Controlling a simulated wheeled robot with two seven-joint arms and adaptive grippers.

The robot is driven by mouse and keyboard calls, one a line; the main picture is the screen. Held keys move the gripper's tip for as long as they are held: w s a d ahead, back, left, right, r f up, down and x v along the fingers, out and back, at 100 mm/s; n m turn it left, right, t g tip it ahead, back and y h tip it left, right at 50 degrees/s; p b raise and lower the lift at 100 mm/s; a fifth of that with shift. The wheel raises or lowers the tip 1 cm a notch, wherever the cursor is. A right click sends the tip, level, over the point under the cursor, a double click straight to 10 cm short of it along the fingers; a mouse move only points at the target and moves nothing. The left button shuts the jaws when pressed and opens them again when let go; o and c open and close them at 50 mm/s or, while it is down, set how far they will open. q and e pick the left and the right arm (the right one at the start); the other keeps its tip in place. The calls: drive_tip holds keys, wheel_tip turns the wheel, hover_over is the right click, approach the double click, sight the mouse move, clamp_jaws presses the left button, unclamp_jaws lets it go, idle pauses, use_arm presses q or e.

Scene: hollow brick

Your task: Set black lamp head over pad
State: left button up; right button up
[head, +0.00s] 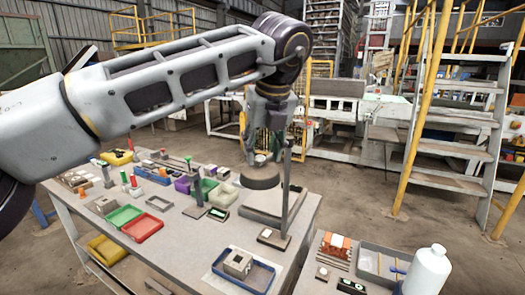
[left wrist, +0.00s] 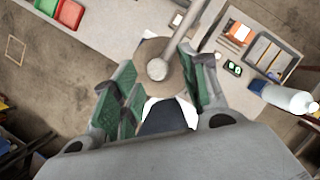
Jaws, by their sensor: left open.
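The black lamp head (head: 260,178) is a dark round disc beside an upright grey post (head: 285,195) on the table. In the left wrist view the lamp head's disc (left wrist: 149,50) looks brownish, with a round pale knob (left wrist: 157,69) and a bar running up to the right. My left gripper (head: 262,152) points down just above the lamp head. In the left wrist view its green-padded fingers (left wrist: 162,85) are spread, one on each side of the knob. Whether a finger touches it I cannot tell. A flat grey slab (head: 257,214), possibly the pad, lies below the lamp head. My right gripper is not in view.
Green (head: 124,217) and red (head: 143,229) trays and small parts crowd the table's left. A blue-rimmed tray (head: 266,279) lies at the front. A second table on the right holds a white bottle (head: 427,272) and a divided tray (head: 378,263).

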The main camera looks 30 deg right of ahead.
use_arm(q)
drive_tip(key=v, duration=1.1)
drive_tip(key=shift+d, duration=0.15)
idle(0.3)
